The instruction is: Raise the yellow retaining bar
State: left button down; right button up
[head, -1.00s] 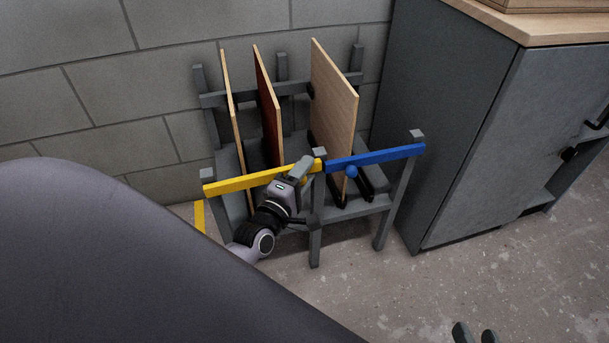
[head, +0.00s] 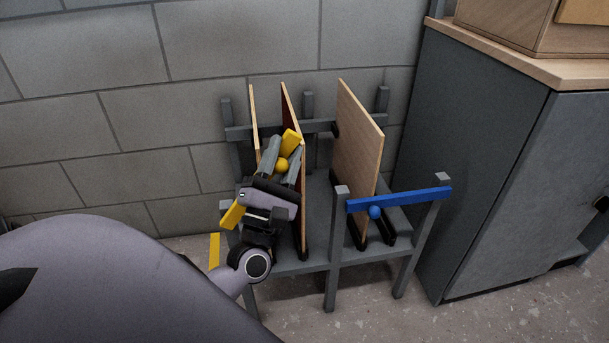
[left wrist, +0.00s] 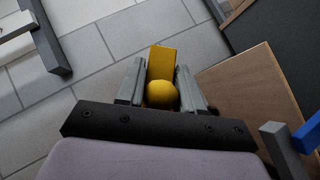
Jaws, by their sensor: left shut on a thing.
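The yellow retaining bar (head: 291,139) is tilted up steeply at the left half of the grey rack (head: 336,245), its upper end near the panels and its lower end showing left of my gripper. My left gripper (head: 280,164) is shut on the bar's round yellow knob, with a finger on each side of it. The left wrist view shows the knob (left wrist: 162,94) between the fingers and the bar (left wrist: 162,62) beyond it. The middle of the bar is hidden behind my gripper in the head view. My right gripper is not in view.
A blue bar (head: 400,199) with a blue knob lies across the rack's right half. Two thin panels stand in the left half, and a wooden panel (head: 358,150) stands in the right half. A grey cabinet (head: 510,170) stands to the right. A block wall is behind.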

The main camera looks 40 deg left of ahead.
pick_arm(q)
jog(key=s+a+r+n+g+y+b, duration=0.1)
jog(key=s+a+n+g+y+b, duration=0.2)
jog(key=n, duration=0.7)
jog(key=s+a+r+n+g+y+b, duration=0.2)
jog(key=s+a+n+g+y, duration=0.5)
jog(key=y, duration=0.5)
jog(key=shift+s+a+r+n+b, duration=0.25)
jog(key=shift+s+n+b, duration=0.4)
jog(key=shift+s+n, duration=0.8)
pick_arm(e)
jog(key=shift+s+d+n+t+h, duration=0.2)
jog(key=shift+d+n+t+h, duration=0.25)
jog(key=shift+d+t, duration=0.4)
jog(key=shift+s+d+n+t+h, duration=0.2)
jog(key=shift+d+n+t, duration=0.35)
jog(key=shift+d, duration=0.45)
pick_arm(q)
jog(key=shift+w+n+g, duration=0.3)
jog(key=shift+n, duration=0.05)
jog(key=c, duration=0.8)
grip_release()
jog(key=shift+s, duration=0.1)
jog(key=v, duration=0.7)
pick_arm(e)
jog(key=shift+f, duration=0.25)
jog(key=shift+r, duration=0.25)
